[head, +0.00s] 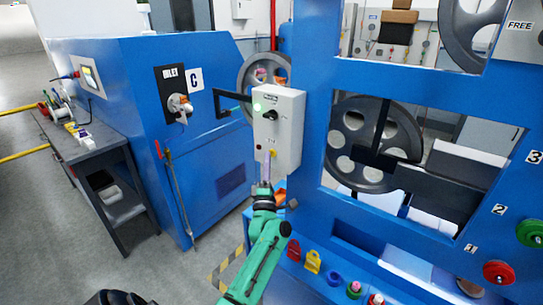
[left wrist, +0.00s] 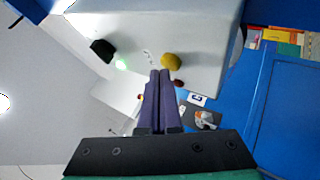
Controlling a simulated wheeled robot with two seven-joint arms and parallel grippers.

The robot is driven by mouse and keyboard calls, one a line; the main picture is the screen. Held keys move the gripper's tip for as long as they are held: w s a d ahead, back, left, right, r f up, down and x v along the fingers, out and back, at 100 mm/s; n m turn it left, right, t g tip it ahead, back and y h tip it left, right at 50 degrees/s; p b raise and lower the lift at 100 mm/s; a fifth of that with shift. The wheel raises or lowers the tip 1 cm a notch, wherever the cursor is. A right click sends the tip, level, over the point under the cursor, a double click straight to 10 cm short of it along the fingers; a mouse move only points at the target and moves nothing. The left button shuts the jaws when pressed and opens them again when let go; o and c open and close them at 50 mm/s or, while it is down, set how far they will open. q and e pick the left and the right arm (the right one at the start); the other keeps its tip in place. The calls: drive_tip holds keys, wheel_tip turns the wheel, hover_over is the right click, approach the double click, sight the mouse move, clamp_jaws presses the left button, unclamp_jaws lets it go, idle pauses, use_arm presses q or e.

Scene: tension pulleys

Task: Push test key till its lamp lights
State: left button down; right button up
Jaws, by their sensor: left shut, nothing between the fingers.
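A light grey control box (head: 284,135) hangs on an arm between the blue machines. It carries a glowing green lamp (head: 257,107), a black knob (head: 271,115) and small coloured buttons low on its face. The left wrist view shows the green lamp (left wrist: 121,65), the black knob (left wrist: 102,50) and a round yellow button (left wrist: 171,61) close up. I cannot read which one is the test key. My left gripper (head: 267,157) is shut and empty, pointing up at the lower face of the box. Its purple fingertips (left wrist: 160,74) are beside the yellow button; I cannot tell whether they touch it.
A blue cabinet (head: 112,85) marked C stands at the left, with a grey workbench (head: 85,150) beside it. A blue frame (head: 316,150) with large pulleys (head: 375,140) stands at the right. Coloured padlocks (head: 312,262) and red and green knobs (head: 498,272) sit low on it.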

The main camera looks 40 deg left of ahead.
use_arm(q)
drive_tip(key=shift+w+b, duration=0.4)
idle(0.6)
idle(0.3)
drive_tip(key=shift+s+p, duration=0.5)
drive_tip(key=shift+s, duration=0.35)
drive_tip(key=s+p, duration=0.2)
drive_tip(key=s, duration=0.3)
drive_tip(key=shift+d, duration=0.1)
idle(0.6)
